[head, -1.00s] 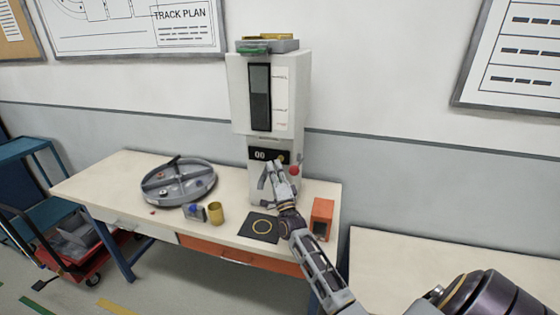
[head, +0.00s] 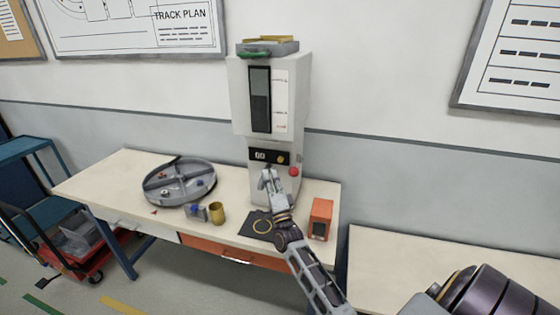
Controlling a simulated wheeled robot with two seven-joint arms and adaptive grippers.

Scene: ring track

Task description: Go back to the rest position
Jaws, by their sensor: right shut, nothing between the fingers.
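My right gripper (head: 267,180) is shut and empty. It is in front of the lower part of the tall grey machine (head: 236,95), below its dark panel with the display and knob. I cannot tell whether its fingertips touch the machine. My right arm reaches in from the lower right, over the right part of the table (head: 110,178). My left gripper is not in view.
On the table are a round grey divided tray (head: 178,199), a small blue-grey object (head: 199,211), a brass cup (head: 217,213), a black mat (head: 250,218) with a ring and an orange box (head: 320,218). A red cart (head: 90,262) stands at left. Another table (head: 400,250) is at right.

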